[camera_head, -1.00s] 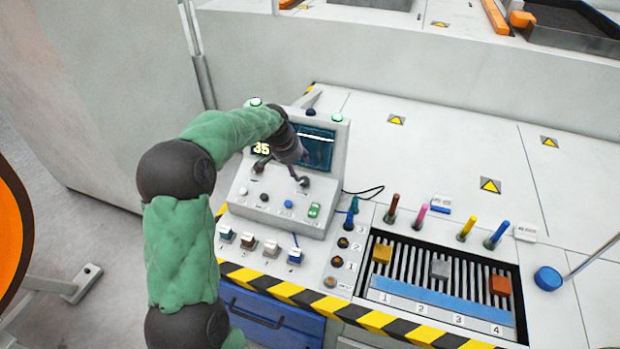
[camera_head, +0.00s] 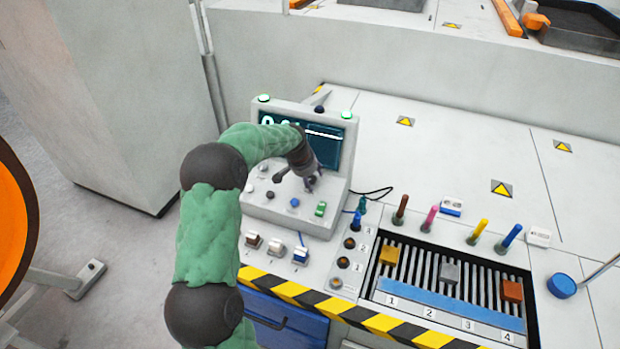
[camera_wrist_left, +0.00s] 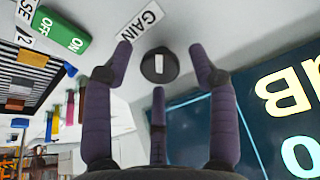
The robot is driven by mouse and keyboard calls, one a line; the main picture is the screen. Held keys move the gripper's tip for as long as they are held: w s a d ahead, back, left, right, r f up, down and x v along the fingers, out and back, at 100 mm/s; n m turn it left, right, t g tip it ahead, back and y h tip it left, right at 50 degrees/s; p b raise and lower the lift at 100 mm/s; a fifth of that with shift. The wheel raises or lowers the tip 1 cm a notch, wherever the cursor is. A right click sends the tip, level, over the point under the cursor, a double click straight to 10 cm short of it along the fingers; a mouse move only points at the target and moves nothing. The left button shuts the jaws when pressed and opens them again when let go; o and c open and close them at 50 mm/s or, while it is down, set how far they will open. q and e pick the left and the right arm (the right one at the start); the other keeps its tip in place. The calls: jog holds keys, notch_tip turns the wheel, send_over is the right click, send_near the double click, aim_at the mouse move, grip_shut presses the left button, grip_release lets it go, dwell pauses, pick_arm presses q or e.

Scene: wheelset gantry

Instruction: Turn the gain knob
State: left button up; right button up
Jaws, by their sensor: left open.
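The gain knob (camera_wrist_left: 159,66) is a dark round knob with a white bar mark, below the GAIN label (camera_wrist_left: 140,24) in the left wrist view. My left gripper (camera_head: 302,181) is open over the console's (camera_head: 325,225) front panel. In the wrist view its purple fingertips stand either side of the knob with gaps, a third finger below. I cannot tell its exact height above the panel. In the head view the gripper hides the knob. The console screen (camera_head: 330,152) is partly covered by my arm. My right gripper is not in view.
A green ON/OFF switch (camera_head: 320,209) and a blue button (camera_head: 295,202) sit close by on the panel. Toggle switches (camera_head: 300,254) stand in front. Several coloured handles rise near a slotted slider tray (camera_head: 450,305) at right.

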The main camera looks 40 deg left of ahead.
pick_arm(q)
jog(key=c, duration=1.1)
jog(key=shift+m, duration=0.4)
jog(key=m+p, duration=0.1)
jog(key=m, duration=0.1)
jog(key=shift+m+p, duration=0.4)
jog(key=m+p, duration=0.2)
jog(key=m, duration=0.2)
jog(key=shift+d+m+g, duration=0.1)
jog(key=shift+m+g, duration=0.2)
jog(key=shift+g, duration=0.1)
jog(key=m+p, duration=0.1)
jog(key=m, duration=0.2)
jog(key=shift+y+p, duration=0.3)
jog(key=shift+y, duration=0.1)
jog(key=shift+m+p, duration=0.9)
jog(key=shift+m, duration=1.2)
jog(key=shift+d+f, duration=0.1)
